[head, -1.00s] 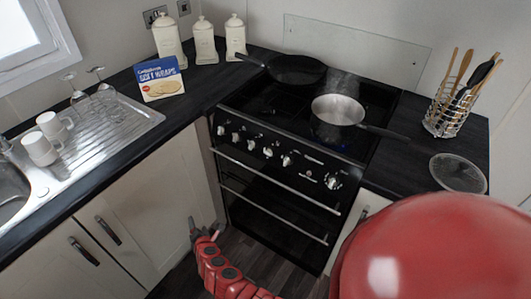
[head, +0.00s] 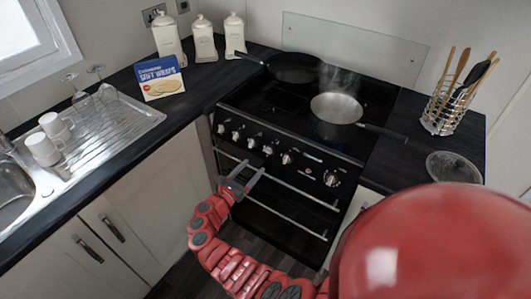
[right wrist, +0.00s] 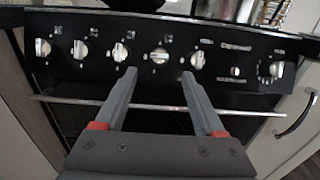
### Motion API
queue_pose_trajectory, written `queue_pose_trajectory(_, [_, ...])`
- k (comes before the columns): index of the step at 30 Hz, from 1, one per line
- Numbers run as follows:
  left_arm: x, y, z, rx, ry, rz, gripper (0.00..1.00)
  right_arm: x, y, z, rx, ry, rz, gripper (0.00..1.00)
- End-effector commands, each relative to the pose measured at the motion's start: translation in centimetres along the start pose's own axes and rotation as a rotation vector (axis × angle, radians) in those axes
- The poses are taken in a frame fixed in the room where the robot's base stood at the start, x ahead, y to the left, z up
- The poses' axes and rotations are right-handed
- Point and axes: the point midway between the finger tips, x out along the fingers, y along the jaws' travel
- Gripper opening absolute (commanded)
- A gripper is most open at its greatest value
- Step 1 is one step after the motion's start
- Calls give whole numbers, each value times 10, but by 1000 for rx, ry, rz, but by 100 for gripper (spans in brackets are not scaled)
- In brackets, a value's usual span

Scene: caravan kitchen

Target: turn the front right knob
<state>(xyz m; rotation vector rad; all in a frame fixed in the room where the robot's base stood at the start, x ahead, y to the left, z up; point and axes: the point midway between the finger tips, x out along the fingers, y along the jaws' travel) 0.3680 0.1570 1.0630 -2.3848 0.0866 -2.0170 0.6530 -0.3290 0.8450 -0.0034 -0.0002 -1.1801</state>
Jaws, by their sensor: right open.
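The black cooker's front panel carries a row of silver knobs. In the head view they run from the left knob (head: 221,129) through the fourth knob (head: 267,150) and fifth knob (head: 287,158) to a larger knob (head: 331,179) at the far right. Labels are too small to read. My right gripper (head: 252,168) is open and empty in front of the panel, below the fourth knob. In the right wrist view, its fingertips (right wrist: 160,75) point at the panel, one on each side of the fourth knob (right wrist: 160,56) and slightly below it. Contact is not visible. My left gripper is out of view.
A steaming saucepan (head: 337,108) and a black frying pan (head: 294,68) stand on the hob. Oven handle bars (head: 290,184) cross the cooker front below the knobs. White cupboards (head: 130,215) flank it. A utensil rack (head: 452,105) stands at the right.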

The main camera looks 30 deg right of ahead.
Motion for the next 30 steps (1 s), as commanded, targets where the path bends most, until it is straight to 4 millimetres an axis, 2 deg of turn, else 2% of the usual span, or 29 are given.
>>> queue_pose_trajectory(1, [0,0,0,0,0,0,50,14,-2,1,0,1,-6,71])
queue_pose_trajectory(6, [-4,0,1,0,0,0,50,52,0,-1,2,0,-4,71])
queue_pose_trajectory(12, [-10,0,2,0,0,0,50,83,1,-1,4,0,-1,71])
queue_pose_trajectory(17, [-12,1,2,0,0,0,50,92,1,-2,2,3,2,71])
queue_pose_trajectory(25, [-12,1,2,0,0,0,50,94,1,-1,2,3,3,71])
queue_pose_trajectory(26, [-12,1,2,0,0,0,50,94,1,-1,2,3,3,68])
queue_pose_trajectory(30, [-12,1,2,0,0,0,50,94,1,-1,2,2,3,42])
